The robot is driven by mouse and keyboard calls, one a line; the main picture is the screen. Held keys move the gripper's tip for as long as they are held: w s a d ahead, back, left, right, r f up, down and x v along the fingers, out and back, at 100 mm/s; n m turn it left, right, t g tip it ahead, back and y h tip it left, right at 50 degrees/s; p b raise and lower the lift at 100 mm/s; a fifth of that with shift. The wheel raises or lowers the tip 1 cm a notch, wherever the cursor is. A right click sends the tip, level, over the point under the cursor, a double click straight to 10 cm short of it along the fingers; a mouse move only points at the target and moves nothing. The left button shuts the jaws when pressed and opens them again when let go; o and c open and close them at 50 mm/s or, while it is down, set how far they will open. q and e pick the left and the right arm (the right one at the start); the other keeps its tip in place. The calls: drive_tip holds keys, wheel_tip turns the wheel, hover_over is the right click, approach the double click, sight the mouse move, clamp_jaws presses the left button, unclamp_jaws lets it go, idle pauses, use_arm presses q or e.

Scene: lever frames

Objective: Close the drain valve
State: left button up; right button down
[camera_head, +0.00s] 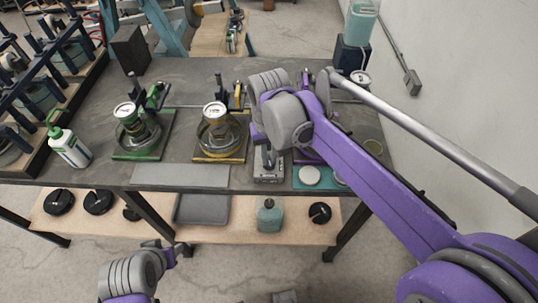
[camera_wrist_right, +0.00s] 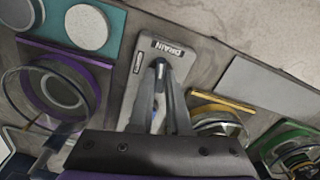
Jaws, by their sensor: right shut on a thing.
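The drain valve is a grey plate (camera_wrist_right: 176,47) marked "DRAIN" in the right wrist view. It also shows at the table's front edge in the head view (camera_head: 268,178), partly hidden by my right arm. My right gripper (camera_wrist_right: 161,68) reaches over the plate with its fingers close together, shut on the valve's lever. The lever itself is mostly hidden between and behind the fingers, so its angle cannot be told. My left gripper (camera_head: 163,250) is low at the front left, away from the valve; its opening is unclear.
A green-based gauge unit (camera_head: 142,153) and a yellow-based one (camera_head: 219,157) stand left of the valve. A purple-edged station (camera_wrist_right: 68,75) and a teal mat (camera_head: 308,188) with round pale discs lie beside it. A bare grey plate (camera_head: 180,175) lies along the table's front. A white bottle (camera_head: 70,148) stands far left.

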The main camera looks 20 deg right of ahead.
drive_tip(key=shift+n, duration=0.3)
drive_tip(key=n, duration=0.3)
drive_tip(key=shift+n, duration=0.3)
drive_tip(key=n, duration=0.3)
drive_tip(key=shift+n+p, duration=0.3)
drive_tip(key=n, duration=0.3)
drive_tip(key=shift+n, duration=2.1)
drive_tip(key=c, duration=0.9)
unclamp_jaws()
